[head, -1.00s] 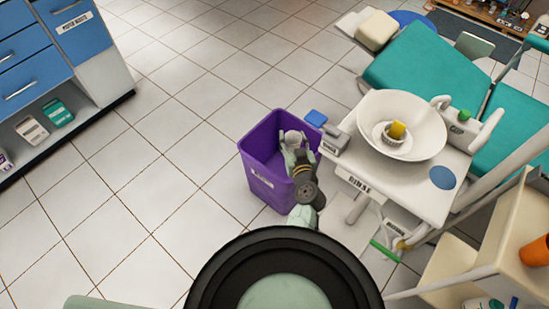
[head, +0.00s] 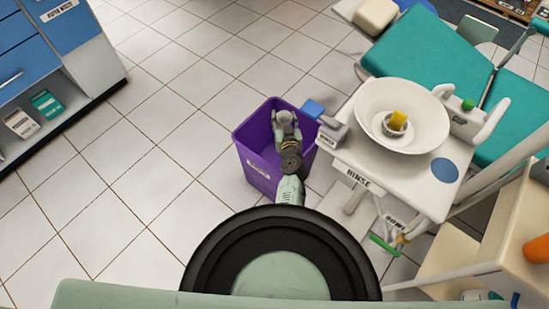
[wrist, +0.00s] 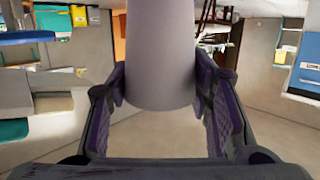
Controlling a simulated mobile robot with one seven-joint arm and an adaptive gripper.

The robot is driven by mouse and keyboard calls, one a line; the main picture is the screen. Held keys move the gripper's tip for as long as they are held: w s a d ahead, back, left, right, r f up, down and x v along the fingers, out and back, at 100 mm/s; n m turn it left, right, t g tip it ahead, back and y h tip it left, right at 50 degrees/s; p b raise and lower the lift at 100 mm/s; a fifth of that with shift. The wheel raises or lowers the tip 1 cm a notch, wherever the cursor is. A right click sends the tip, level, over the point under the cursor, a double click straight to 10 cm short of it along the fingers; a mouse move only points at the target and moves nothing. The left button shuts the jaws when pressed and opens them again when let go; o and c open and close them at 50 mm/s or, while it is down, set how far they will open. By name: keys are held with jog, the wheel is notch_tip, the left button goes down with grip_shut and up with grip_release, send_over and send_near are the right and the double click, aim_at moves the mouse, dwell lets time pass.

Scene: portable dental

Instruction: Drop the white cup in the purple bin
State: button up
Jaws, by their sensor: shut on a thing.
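The white cup (wrist: 158,50) hangs between the two fingers of my gripper (wrist: 158,98) in the wrist view. My gripper is shut on it. In the head view my gripper (head: 285,117) is over the opening of the purple bin (head: 262,175), with the small pale cup at its fingers. The bin stands upright on the tiled floor and has a white label on its front. My wrist hides part of the bin's front rim and inside. I cannot tell exactly how high the cup is above the rim.
A white rinse unit with a round bowl (head: 403,118) and a yellow item stands close to the bin's right. A blue object (head: 313,108) sits by the bin's right rim. A teal dental chair (head: 432,68) is behind. The tiled floor at left is clear up to blue cabinets (head: 25,50).

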jog(key=o, duration=0.9)
jog(key=v, duration=0.7)
jog(key=shift+s, duration=0.25)
jog(key=shift+w+r, duration=0.1)
